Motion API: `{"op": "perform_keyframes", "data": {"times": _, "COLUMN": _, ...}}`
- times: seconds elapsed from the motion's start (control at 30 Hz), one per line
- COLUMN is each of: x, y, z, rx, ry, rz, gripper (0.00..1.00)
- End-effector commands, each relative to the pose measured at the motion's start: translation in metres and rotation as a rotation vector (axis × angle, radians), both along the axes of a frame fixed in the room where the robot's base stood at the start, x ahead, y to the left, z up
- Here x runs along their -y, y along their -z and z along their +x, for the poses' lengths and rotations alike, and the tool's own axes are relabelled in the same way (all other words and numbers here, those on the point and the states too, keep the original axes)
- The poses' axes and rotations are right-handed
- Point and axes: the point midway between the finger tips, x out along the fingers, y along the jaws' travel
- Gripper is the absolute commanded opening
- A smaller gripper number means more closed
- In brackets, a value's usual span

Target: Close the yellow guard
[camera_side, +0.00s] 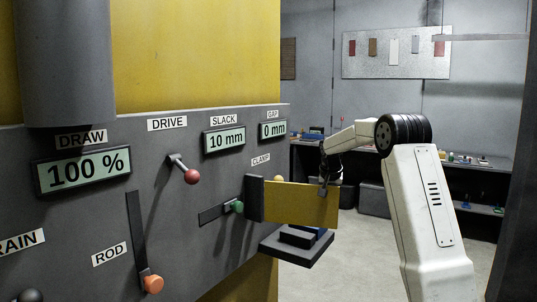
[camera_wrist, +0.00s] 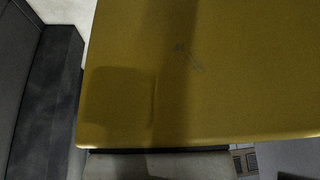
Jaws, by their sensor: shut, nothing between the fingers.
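The yellow guard (camera_side: 293,204) is a flat plate that stands out to the right from a dark upright block (camera_side: 254,198) on the grey panel. My gripper (camera_side: 323,190) is shut and empty at the outer end of the guard, its dark fingers overlapping the plate's upper right part. I cannot tell whether they touch it. In the wrist view the guard (camera_wrist: 220,80) fills most of the picture, with a shadow across it. My fingers do not show clearly there.
Below the guard a dark ledge (camera_side: 292,250) juts from the panel. A green knob (camera_side: 237,207) by CLAMP, a red knob (camera_side: 192,176) by DRIVE and an orange knob (camera_side: 153,284) by ROD stick out. Displays read 100 %, 10 mm and 0 mm. A bench (camera_side: 465,172) stands behind.

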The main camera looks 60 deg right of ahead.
Motion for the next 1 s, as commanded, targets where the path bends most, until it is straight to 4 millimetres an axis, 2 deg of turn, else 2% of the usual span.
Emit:
{"op": "perform_keyframes", "data": {"times": 0.57, "x": -0.005, "y": 0.000, "z": -0.002, "rx": -0.001, "ry": 0.020, "rz": 0.001, "gripper": 0.00}}
{"op": "perform_keyframes", "data": {"times": 0.77, "x": -0.016, "y": 0.000, "z": -0.008, "rx": -0.001, "ry": 0.073, "rz": 0.001, "gripper": 0.00}}
{"op": "perform_keyframes", "data": {"times": 1.0, "x": -0.043, "y": 0.000, "z": -0.018, "rx": -0.002, "ry": 0.198, "rz": 0.002, "gripper": 0.00}}
